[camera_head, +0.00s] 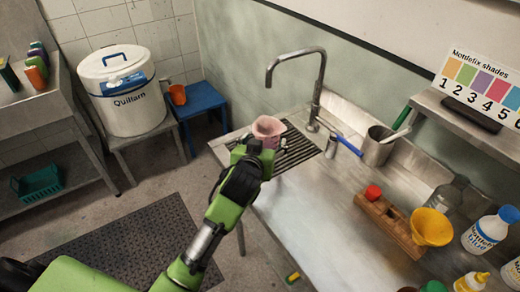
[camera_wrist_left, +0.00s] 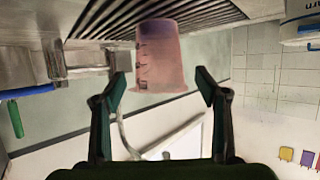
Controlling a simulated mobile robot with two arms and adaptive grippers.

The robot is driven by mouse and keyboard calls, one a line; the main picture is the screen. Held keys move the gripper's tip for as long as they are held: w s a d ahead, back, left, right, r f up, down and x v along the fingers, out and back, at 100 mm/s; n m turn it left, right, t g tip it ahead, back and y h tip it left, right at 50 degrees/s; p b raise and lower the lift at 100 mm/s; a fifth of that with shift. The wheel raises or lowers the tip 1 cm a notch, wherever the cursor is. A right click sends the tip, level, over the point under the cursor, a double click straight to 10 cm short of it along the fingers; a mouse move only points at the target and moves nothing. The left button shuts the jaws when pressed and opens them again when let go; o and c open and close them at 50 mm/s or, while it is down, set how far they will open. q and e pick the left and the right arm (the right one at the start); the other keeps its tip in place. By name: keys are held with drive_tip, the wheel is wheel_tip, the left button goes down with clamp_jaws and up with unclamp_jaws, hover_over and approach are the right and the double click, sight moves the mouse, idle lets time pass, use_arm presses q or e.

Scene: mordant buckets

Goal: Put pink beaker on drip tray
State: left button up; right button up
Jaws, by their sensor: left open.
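The pink beaker (camera_head: 268,127) is upright at the wall end of the steel counter, with its base on the slats of the drip tray (camera_head: 300,152) as far as I can see. In the left wrist view, which is upside down, the beaker (camera_wrist_left: 162,60) has dark graduation marks and its base meets the dark slats (camera_wrist_left: 215,12). My left gripper (camera_head: 254,146) is right in front of the beaker. Its fingers are open with a gap on both sides of the beaker, and the fingertips (camera_wrist_left: 160,76) do not touch it. My right gripper is out of view.
A tap (camera_head: 318,85) rises behind the tray. A steel cup (camera_head: 378,146), a wooden rack (camera_head: 388,222) with a yellow funnel (camera_head: 431,228) and bottles stand to the right. A blue stool (camera_head: 203,100) with an orange cup and a white bucket (camera_head: 128,100) stand left.

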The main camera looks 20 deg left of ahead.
use_arm(q)
drive_tip(key=v, duration=0.6)
idle(0.4)
